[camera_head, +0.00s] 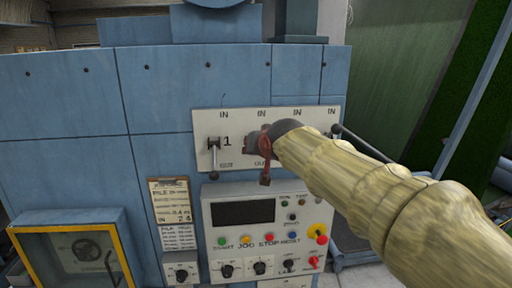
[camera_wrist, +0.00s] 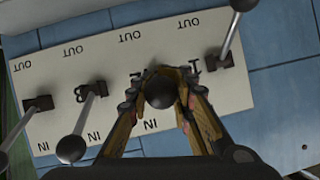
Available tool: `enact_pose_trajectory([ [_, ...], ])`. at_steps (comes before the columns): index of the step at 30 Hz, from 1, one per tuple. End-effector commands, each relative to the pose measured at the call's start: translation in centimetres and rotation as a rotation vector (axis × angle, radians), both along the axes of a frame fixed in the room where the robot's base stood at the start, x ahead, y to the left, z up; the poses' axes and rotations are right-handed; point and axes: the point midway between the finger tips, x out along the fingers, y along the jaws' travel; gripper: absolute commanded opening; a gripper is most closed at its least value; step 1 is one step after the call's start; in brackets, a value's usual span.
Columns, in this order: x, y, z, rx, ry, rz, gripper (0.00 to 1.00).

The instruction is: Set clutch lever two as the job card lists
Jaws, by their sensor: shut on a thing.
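The white lever plate (camera_head: 240,122) on the blue machine has IN along its top and OUT along its bottom; it shows upside down in the wrist view (camera_wrist: 108,58). My gripper (camera_wrist: 164,88) is shut around the dark ball knob of clutch lever two (camera_wrist: 159,94), second from the right there. The lever's shaft is hidden behind the knob, so I cannot tell its exact angle. In the head view my arm covers most of my gripper (camera_head: 264,167). The job card (camera_head: 174,212) hangs on a clipboard; its small print seems to read IN 2 4.
Lever one (camera_head: 214,158) points down to OUT, beside my gripper. Lever three (camera_wrist: 70,148) leans to IN, on my gripper's other side. Lever four (camera_wrist: 30,110) also leans to IN. A control panel (camera_head: 211,214) with buttons sits below the plate.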

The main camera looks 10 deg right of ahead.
Motion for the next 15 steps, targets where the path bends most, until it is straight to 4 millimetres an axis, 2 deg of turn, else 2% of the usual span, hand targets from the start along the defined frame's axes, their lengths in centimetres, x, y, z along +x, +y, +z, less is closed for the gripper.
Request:
enact_pose_trajectory([
  [1, 0.1, 0.0, 2.9, 0.005, -0.046, 0.001, 0.00],
  [15, 0.9, -0.1, 4.3, 0.004, -0.045, 0.000, 0.00],
])
